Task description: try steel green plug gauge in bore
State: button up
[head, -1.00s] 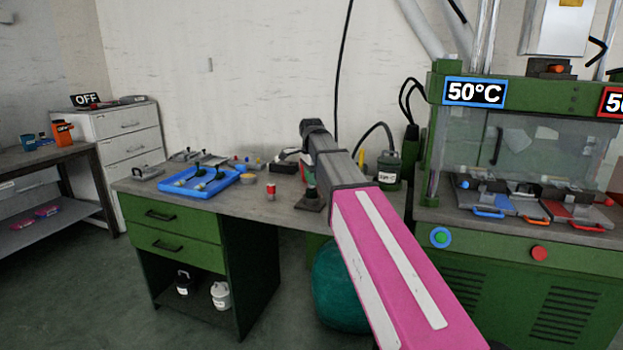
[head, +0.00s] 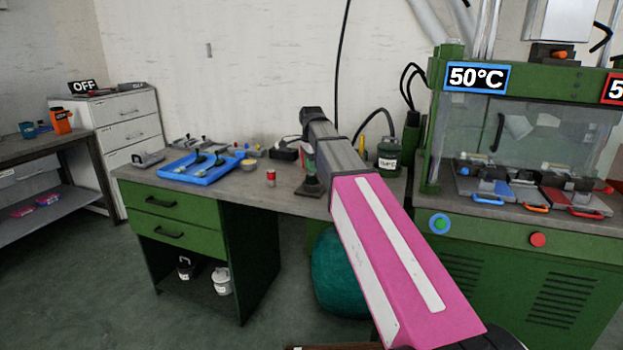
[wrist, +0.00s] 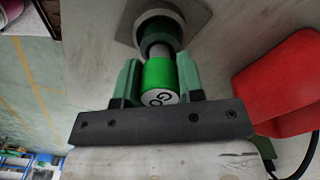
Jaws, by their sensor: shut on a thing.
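In the wrist view my gripper (wrist: 160,76) is shut on the green plug gauge (wrist: 160,76), one green finger on each side of its handle. The white end face of the gauge carries the letters GO. Its steel pin points away from me at a round holder with a dark green ring (wrist: 159,32) on a grey square base. The pin meets the ring's opening; I cannot tell how deep it sits. In the head view a small dark stand (head: 311,187) shows on the bench beside my arm, which hides my gripper.
The bench (head: 240,188) carries a blue tray (head: 200,168), a small red-and-white item (head: 271,178) and a dark green canister (head: 388,156). The green press (head: 436,130) stands at the right. A red object (wrist: 283,75) is close right of my gripper in the wrist view.

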jog(key=shift+r, duration=0.6)
dwell(3.7)
jog(key=shift+r, duration=2.45)
